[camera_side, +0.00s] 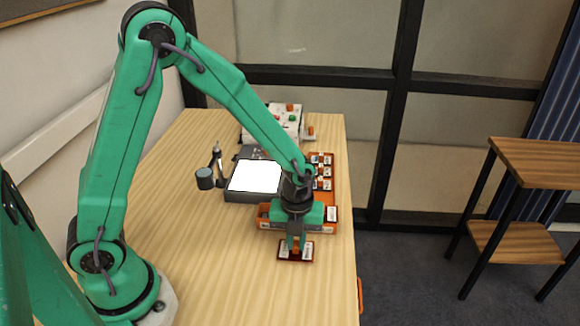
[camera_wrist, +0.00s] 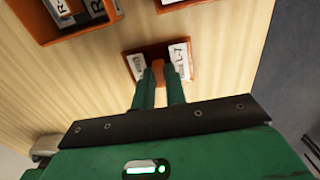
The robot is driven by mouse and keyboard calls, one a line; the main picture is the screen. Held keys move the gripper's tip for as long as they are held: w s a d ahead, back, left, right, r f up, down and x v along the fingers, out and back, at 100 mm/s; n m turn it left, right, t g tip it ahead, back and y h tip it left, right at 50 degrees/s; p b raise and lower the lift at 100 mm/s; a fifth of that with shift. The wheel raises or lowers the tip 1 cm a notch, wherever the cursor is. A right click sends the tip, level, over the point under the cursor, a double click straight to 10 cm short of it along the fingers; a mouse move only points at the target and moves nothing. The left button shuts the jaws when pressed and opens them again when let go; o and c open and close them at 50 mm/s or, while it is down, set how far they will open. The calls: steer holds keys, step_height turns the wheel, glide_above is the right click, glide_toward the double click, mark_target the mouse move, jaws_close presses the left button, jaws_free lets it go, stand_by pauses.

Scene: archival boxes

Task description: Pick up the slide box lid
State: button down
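The slide box lid (camera_side: 283,257) is a small dark reddish-brown plate with white labels and an orange knob, lying flat near the table's right edge. My gripper (camera_side: 296,246) points down right over the lid. In the wrist view, the fingers of my gripper (camera_wrist: 160,73) stand apart with a gap between them, their tips over the lid. The fingers partly hide the lid, and I cannot tell whether they touch the knob.
An orange tray (camera_side: 268,226) stands just behind the lid. Behind it are a bright light panel (camera_side: 257,175), a dark blue-grey cylinder (camera_side: 205,179) and a white box with coloured knobs (camera_side: 284,117). The table (camera_side: 200,270) is clear left of the lid.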

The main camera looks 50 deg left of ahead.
steer(key=shift+r, duration=0.1)
stand_by(0.3)
steer(key=shift+r, duration=0.7)
steer(key=r, duration=0.3)
steer(key=shift+s+d, duration=0.25)
steer(key=shift+d, duration=0.1)
steer(key=s+d+r, duration=0.6)
steer(key=s+d, duration=0.1)
steer(key=shift+s+d+r, duration=0.2)
steer(key=shift+s+d, duration=0.05)
steer(key=shift+d, duration=0.15)
steer(key=shift+w+a, duration=0.1)
glide_above(297, 247)
steer(key=a, duration=0.1)
steer(key=w+a+f, duration=0.1)
steer(key=w+a, duration=0.1)
steer(key=a, duration=0.9)
steer(key=shift+w, duration=0.3)
